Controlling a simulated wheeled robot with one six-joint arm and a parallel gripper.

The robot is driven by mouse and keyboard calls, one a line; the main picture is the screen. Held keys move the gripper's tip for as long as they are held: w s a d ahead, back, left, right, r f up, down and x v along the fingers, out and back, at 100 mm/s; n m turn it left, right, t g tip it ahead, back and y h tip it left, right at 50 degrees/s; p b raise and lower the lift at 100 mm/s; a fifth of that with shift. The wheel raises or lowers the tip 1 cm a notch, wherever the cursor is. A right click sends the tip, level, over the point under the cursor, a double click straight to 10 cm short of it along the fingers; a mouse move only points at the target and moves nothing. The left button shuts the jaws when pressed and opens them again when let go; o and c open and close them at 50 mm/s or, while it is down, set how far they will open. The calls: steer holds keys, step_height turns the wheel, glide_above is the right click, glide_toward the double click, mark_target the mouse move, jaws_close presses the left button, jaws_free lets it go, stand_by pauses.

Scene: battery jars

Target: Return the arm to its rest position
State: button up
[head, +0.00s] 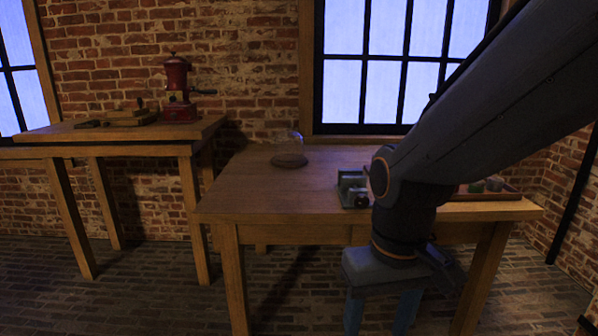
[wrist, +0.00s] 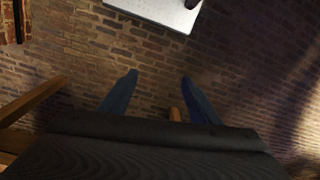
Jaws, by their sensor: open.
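My arm (head: 480,100) reaches in from the upper right of the head view and bends downward in front of the table (head: 250,200). My gripper (head: 382,318) hangs at the table's front side, fingers pointing down, below the level of the top. Its two blue fingers are apart with nothing between them. In the wrist view the fingers (wrist: 152,95) also stand apart and empty, over the brick floor (wrist: 150,50). The arm hides part of the tabletop and its right front edge.
On the table are a glass dome on a dark base (head: 289,158), a green-grey device (head: 352,188) beside the arm, and a tray (head: 485,196) with small jars. A side table (head: 60,133) at left bears a red grinder (head: 177,90). Floor at lower left is clear.

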steer(key=d+r+m+p, duration=0.2)
steer(key=d+r+p, duration=0.45)
steer(key=p, duration=0.55)
steer(key=t+b, duration=1)
steer(key=t, duration=0.8)
glide_toward(362, 204)
steer(key=w, duration=0.2)
steer(key=shift+h, duration=0.3)
steer(key=w, duration=0.7)
steer(key=shift+w+a, duration=0.1)
